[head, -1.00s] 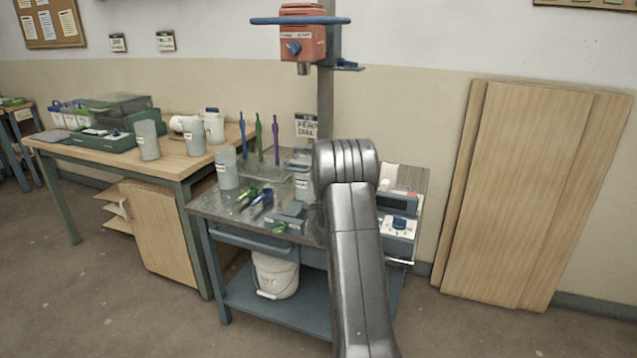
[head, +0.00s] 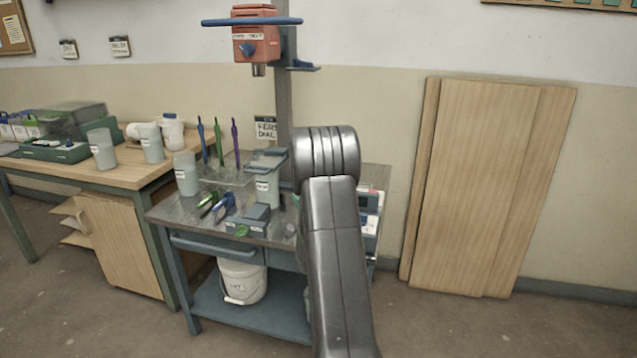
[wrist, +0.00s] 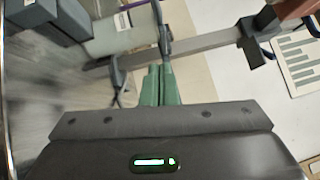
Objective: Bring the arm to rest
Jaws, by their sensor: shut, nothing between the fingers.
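My gripper (wrist: 160,86) shows in the wrist view as two green fingers closed together, with nothing held between them. In the head view my arm rises in front of the metal-topped cart (head: 165,208), and its links hide the gripper. In the wrist view a pale grey container (wrist: 120,32) lies just beyond the fingertips, to their left. I cannot tell whether the fingers touch it.
The cart carries a grey jug (head: 267,190), a cup (head: 186,175), upright coloured tools (head: 218,142) and a small grey device (head: 250,220). A white bucket (head: 242,282) stands below. Wooden panels (head: 485,190) lean at right.

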